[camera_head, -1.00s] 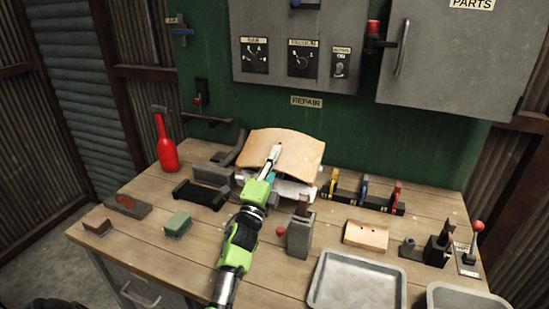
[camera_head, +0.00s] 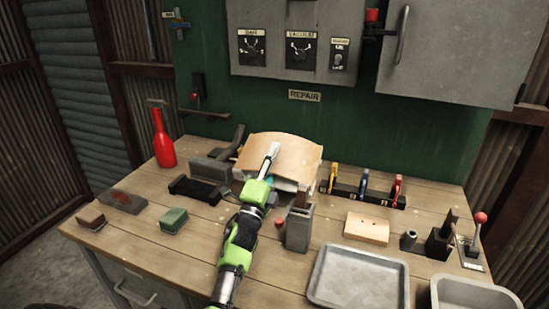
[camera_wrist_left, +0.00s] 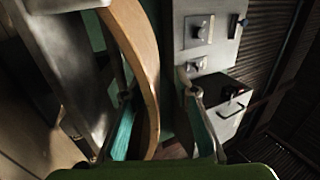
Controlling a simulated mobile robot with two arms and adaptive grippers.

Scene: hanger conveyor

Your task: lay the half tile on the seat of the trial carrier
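The half tile appears to be the curved tan piece (camera_head: 292,150) at the back middle of the bench. It arches over a grey and whitish support, which looks like the trial carrier (camera_head: 290,186); the tile hides most of it, so I cannot see the seat clearly. My left gripper (camera_head: 269,157) reaches in at the tile's front edge, one finger showing over its face. In the left wrist view the tile's edge (camera_wrist_left: 146,60) passes between the spread fingers, with a clear gap on the right finger's side. My right gripper is in no view.
A grey block with a red knob (camera_head: 298,230) stands just right of my left gripper. A red bottle (camera_head: 163,145) stands left.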

